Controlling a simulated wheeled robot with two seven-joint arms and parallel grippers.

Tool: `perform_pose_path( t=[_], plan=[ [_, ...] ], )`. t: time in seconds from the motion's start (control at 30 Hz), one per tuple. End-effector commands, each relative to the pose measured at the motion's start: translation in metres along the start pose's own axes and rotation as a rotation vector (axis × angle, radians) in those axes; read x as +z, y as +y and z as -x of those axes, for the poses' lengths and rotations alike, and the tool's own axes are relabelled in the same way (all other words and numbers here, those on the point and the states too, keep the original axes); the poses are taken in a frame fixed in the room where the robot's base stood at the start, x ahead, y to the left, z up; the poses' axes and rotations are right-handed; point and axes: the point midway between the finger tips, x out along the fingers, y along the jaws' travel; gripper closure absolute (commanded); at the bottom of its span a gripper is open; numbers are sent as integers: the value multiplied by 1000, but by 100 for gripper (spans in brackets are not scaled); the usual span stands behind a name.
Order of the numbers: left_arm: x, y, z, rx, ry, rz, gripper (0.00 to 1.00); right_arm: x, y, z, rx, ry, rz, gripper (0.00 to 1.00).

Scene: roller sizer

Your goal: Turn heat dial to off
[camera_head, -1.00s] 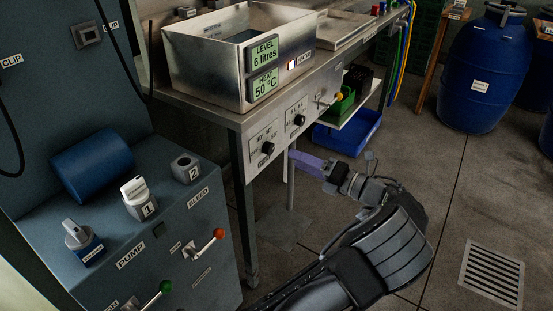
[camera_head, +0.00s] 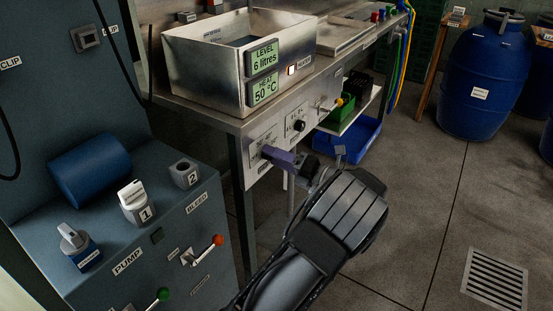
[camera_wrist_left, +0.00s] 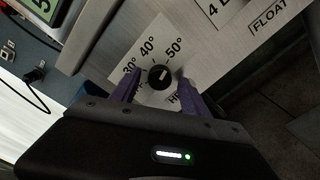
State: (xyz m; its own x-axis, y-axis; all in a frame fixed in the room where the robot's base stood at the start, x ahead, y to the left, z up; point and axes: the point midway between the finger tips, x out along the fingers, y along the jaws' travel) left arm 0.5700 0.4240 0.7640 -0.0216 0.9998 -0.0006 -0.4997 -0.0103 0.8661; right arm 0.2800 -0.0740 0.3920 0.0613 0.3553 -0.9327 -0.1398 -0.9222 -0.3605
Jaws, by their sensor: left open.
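The heat dial (camera_wrist_left: 160,77) is a round black knob on a white plate (camera_wrist_left: 150,53) marked 30°, 40° and 50°. Its pale pointer line slants toward the 50° side in the left wrist view. The lower wording on the plate is partly hidden. My left gripper (camera_wrist_left: 158,86) is open, with one purple finger on each side of the dial. I cannot tell whether the fingers touch it. In the head view my left gripper (camera_head: 277,158) is at the panel and hides the dial. The heat display (camera_head: 264,90) reads 50 °C. My right gripper is not in view.
The metal tank (camera_head: 205,65) stands above. A pump cabinet (camera_head: 110,262) with levers is at left. A blue tray (camera_head: 360,143) is under the bench.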

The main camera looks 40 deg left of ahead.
Motion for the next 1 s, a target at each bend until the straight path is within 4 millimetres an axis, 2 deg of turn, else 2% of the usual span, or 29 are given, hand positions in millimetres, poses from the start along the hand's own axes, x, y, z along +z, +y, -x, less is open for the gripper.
perform_pose_path(
  t=[0.2, 0.83, 1.0],
  plan=[
    [0, 0, 0, 0, 0, 0, 47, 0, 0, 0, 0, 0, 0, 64],
    [0, 0, 0, 0, 0, 0, 99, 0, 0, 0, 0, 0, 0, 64],
    [0, 0, 0, 0, 0, 0, 100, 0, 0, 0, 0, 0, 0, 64]
  ],
)
